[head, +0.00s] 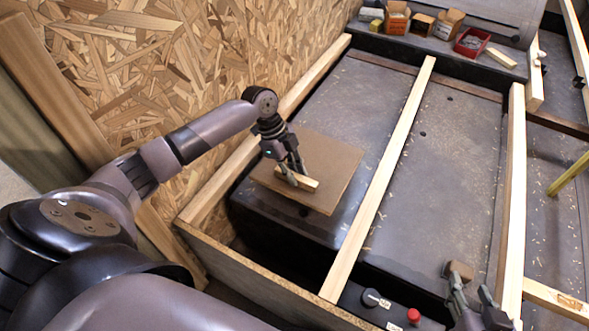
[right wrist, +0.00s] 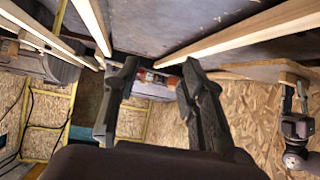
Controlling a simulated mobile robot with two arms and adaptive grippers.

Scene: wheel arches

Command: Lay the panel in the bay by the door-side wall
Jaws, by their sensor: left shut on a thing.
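The panel (head: 335,160) is a flat brown board with a light wooden grip block (head: 306,183) on top. My left gripper (head: 292,175) is shut on that block. The panel is over the bay (head: 362,105) between the wall-side batten (head: 315,75) and the middle batten (head: 405,130); I cannot tell whether it touches the bay floor. In the right wrist view the panel (right wrist: 262,70) and block (right wrist: 292,80) show at the right, with my left gripper on the block. My right gripper (head: 472,284) is open and empty at the front right; its fingers (right wrist: 160,85) stand apart.
A chipboard wall (head: 210,60) rises on the left. Cardboard boxes (head: 397,18) and a red bin (head: 471,41) stand on the far ledge. The bay right of the middle batten (head: 455,140) is clear apart from wood shavings. A red button (head: 413,315) is at the front.

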